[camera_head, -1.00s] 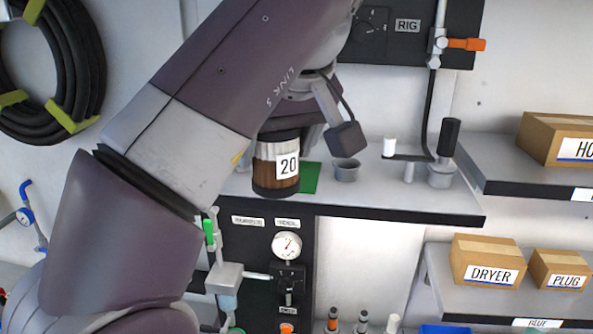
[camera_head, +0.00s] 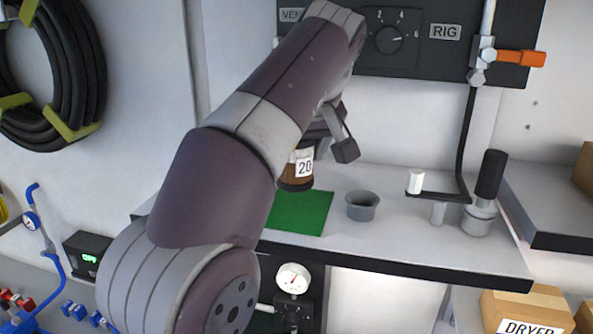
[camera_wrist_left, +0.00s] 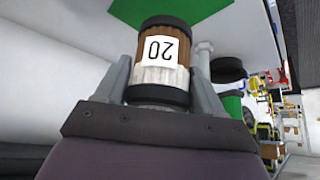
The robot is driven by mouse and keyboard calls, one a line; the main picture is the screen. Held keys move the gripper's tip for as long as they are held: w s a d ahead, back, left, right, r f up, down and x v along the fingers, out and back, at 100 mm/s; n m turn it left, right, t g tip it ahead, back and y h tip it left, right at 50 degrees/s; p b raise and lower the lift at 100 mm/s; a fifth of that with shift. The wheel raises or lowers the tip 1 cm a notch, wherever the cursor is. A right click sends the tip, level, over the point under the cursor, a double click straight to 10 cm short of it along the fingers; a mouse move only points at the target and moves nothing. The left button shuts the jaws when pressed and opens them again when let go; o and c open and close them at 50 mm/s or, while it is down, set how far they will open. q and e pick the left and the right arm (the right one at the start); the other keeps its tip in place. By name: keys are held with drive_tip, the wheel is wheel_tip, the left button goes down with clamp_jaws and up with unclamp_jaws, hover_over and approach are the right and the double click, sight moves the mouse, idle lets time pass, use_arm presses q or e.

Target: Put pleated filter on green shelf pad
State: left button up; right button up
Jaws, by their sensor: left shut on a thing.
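The pleated filter (camera_head: 303,168) is a brown cylinder with dark end caps and a white "20" label. My left gripper (camera_wrist_left: 160,82) is shut on it, with one finger on each side in the left wrist view. In the head view my left arm hides part of the filter, which is upright at the far edge of the green pad (camera_head: 300,213). The pad lies flat on the grey shelf (camera_head: 400,232), partly behind my arm. I cannot tell whether the filter touches the pad. My right gripper is not in view.
A grey cup (camera_head: 362,206) stands right of the pad. Further right are a white-topped peg (camera_head: 415,183) and a black-handled post (camera_head: 489,178) with a black hose. A dark panel (camera_head: 420,50) is on the wall behind. Open shelf lies in front of the cup.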

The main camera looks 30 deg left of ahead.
sight(295, 173)
use_arm(q)
drive_tip(key=f, duration=0.2)
drive_tip(key=w+f, duration=0.1)
drive_tip(key=f, duration=0.1)
drive_tip(key=shift+w+d+f, duration=0.1)
drive_tip(key=shift+w, duration=0.05)
drive_tip(key=shift+s, duration=0.85)
drive_tip(key=shift+w+b, duration=0.15)
drive_tip(key=shift+b, duration=0.15)
drive_tip(key=o, duration=0.8)
drive_tip(key=shift+w+f, duration=0.15)
drive_tip(key=shift+w, duration=0.15)
drive_tip(key=o, duration=0.3)
drive_tip(key=shift+w, duration=0.2)
drive_tip(key=shift+s, duration=0.25)
drive_tip(key=shift+s+r, duration=0.15)
drive_tip(key=shift+r, duration=0.2)
drive_tip(key=p+v, duration=0.1)
drive_tip(key=v, duration=1)
drive_tip(key=shift+d+r+p, duration=0.15)
drive_tip(key=shift+r+p, duration=0.15)
drive_tip(key=shift+p, duration=0.05)
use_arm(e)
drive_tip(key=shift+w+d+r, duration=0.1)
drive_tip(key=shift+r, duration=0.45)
